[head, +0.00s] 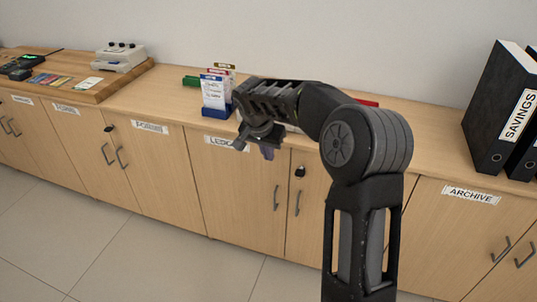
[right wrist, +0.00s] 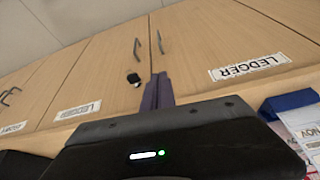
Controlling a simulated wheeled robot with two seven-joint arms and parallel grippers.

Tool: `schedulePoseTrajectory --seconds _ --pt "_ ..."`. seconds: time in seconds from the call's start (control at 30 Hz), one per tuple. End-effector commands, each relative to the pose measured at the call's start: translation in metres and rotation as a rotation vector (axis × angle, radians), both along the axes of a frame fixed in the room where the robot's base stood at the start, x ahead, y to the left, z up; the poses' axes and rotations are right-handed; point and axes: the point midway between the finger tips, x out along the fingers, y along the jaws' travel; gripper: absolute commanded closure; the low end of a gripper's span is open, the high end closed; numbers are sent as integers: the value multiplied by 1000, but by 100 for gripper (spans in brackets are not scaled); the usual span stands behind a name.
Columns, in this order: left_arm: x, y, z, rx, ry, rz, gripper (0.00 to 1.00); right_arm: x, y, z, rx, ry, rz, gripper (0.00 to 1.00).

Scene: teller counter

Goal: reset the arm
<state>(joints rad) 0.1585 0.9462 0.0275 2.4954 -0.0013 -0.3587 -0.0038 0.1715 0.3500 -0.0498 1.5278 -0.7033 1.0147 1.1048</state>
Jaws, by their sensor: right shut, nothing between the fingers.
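My right arm (head: 365,150) rises from the bottom of the head view and bends left at a raised elbow. My right gripper (head: 268,153) hangs in front of the cabinet doors, just below the counter's front edge. Its purple fingers are shut with nothing between them. They also show shut in the right wrist view (right wrist: 157,92), in front of the cabinet doors. My left gripper is not in view.
A blue holder with cards (head: 213,95) stands on the counter (head: 165,95) close behind my right gripper. Black SAVINGS binders (head: 497,110) stand at the right. A wooden board (head: 85,93) with devices and coloured cards lies at the left. The floor (head: 150,250) in front is clear.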

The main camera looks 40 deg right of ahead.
Motion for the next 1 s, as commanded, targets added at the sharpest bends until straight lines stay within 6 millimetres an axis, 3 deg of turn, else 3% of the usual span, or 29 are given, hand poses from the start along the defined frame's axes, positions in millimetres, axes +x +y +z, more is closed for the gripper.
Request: schedulePoseTrajectory --seconds 0.4,0.57,0.67,0.77,0.87,1.0 --pt "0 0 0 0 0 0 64 1 0 0 -3 4 18 100" --pt "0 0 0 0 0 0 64 27 12 -1 -3 -61 188 100" --pt "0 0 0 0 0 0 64 45 49 -27 36 -124 380 100" --pt "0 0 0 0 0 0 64 51 102 -74 95 -166 565 100" --pt "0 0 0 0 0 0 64 39 162 -130 162 -198 718 100" --pt "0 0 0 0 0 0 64 -8 237 -206 247 -218 861 100"
